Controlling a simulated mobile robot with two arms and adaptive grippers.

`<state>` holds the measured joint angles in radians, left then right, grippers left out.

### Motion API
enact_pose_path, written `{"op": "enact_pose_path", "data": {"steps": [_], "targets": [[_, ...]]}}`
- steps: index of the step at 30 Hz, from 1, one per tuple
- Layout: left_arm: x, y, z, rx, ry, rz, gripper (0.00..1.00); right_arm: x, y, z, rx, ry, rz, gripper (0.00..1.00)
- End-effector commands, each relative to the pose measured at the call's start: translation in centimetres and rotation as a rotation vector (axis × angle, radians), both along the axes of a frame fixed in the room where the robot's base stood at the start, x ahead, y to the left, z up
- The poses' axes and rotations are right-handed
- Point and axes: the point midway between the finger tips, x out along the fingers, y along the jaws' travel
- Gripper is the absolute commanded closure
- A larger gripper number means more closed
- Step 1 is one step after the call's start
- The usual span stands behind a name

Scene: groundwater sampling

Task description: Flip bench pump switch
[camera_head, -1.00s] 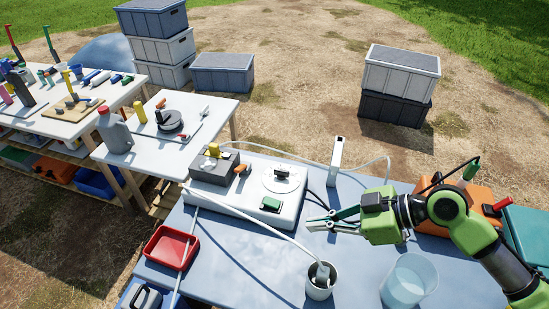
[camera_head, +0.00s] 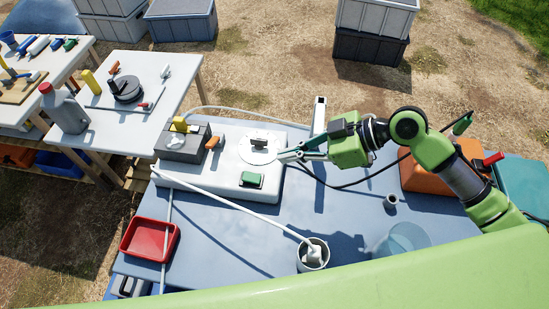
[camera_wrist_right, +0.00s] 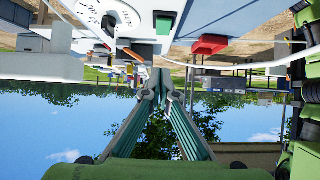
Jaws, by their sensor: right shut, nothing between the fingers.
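The bench pump is a white housing (camera_head: 228,171) on the blue table, with a grey box (camera_head: 173,151) at its left end. A green rocker switch (camera_head: 251,180) sits on its front right. A round dial with a black knob (camera_head: 258,142) is behind the switch. My right gripper (camera_head: 284,157) is shut and empty, its tips pointing left at the housing's right end, near the dial and switch; contact cannot be told. In the right wrist view the closed fingertips (camera_wrist_right: 158,82) show below the green switch (camera_wrist_right: 164,23). My left gripper is not in view.
A white hose (camera_head: 235,207) runs across the table into a metal cup (camera_head: 313,254). A white upright post (camera_head: 319,118) stands behind my gripper. A red tray (camera_head: 150,240), a clear beaker (camera_head: 404,239) and an orange case (camera_head: 428,177) are around. The table's middle is mostly clear.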

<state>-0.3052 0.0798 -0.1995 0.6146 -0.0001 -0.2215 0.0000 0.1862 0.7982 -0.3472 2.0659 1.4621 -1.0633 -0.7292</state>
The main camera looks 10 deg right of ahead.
Motion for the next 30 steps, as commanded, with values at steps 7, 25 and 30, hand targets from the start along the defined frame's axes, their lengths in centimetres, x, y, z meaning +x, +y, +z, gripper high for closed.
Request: {"op": "enact_pose_path", "data": {"steps": [7,25,30], "targets": [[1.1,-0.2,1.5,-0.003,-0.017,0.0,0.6,1.1,3.9,-2.2,0.005,0.003,0.002,1.0],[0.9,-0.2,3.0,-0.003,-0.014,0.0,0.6,2.5,7.8,-8.7,0.0,0.001,-0.001,1.0],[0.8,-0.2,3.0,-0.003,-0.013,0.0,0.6,2.5,7.8,-8.9,0.0,-0.001,0.001,1.0]]}}
